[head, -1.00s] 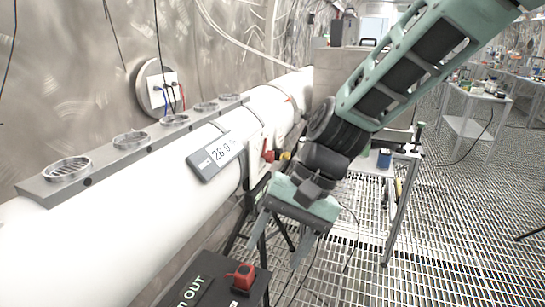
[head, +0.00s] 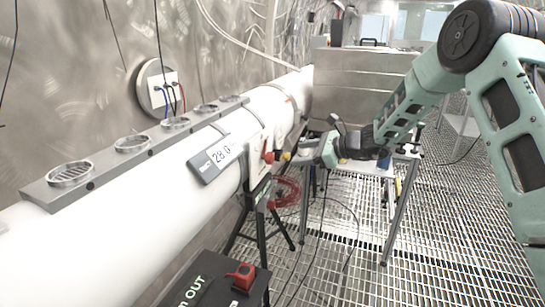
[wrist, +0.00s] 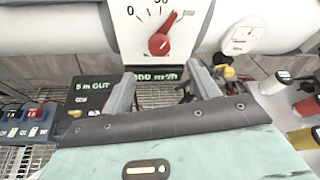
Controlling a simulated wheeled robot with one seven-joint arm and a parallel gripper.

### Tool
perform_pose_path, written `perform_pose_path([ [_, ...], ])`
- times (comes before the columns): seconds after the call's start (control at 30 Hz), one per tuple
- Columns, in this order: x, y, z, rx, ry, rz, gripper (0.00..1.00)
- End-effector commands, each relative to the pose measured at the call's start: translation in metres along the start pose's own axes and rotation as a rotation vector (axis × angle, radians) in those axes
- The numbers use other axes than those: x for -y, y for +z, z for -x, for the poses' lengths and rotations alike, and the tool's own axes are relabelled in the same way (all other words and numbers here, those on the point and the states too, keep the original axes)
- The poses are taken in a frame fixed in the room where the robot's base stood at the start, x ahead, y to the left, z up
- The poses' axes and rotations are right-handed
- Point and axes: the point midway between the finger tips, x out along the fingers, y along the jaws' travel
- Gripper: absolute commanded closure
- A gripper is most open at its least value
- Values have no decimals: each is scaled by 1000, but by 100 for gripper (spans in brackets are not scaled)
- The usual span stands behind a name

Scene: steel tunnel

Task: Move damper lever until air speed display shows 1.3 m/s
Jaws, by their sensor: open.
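The white duct (head: 110,235) carries a grey display (head: 216,158) that seems to read 28.0; no unit is legible. To its right is a white dial plate (head: 256,146) with a red lever (head: 268,157). In the wrist view the dial plate (wrist: 135,40) fills the top middle, and its red lever (wrist: 159,44) points up and right. My gripper (head: 304,156) is to the right of the lever, level and pointing left at the plate. In the wrist view its fingers (wrist: 163,87) are apart and empty, below the lever and not visibly touching it.
A yellow knob (head: 287,156) is close to my fingertips. A red coil (head: 287,191) hangs below the plate. A black box (head: 225,285) with a red knob stands at the front. A small table (head: 352,172) is behind my gripper. Grating floor is open at right.

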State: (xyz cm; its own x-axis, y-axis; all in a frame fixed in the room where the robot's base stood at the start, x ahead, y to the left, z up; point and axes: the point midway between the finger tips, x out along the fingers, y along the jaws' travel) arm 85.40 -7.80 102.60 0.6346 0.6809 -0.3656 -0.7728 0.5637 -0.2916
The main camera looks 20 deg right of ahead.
Motion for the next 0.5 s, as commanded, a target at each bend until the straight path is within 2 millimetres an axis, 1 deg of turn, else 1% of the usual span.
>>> perform_pose_path([
  [0.03,0,2,-12,1,3,0,40],
  [0.3,-1,2,-68,1,3,2,40],
  [0.4,-1,2,-86,0,4,2,40],
  [0.5,0,2,-99,1,2,1,40],
])
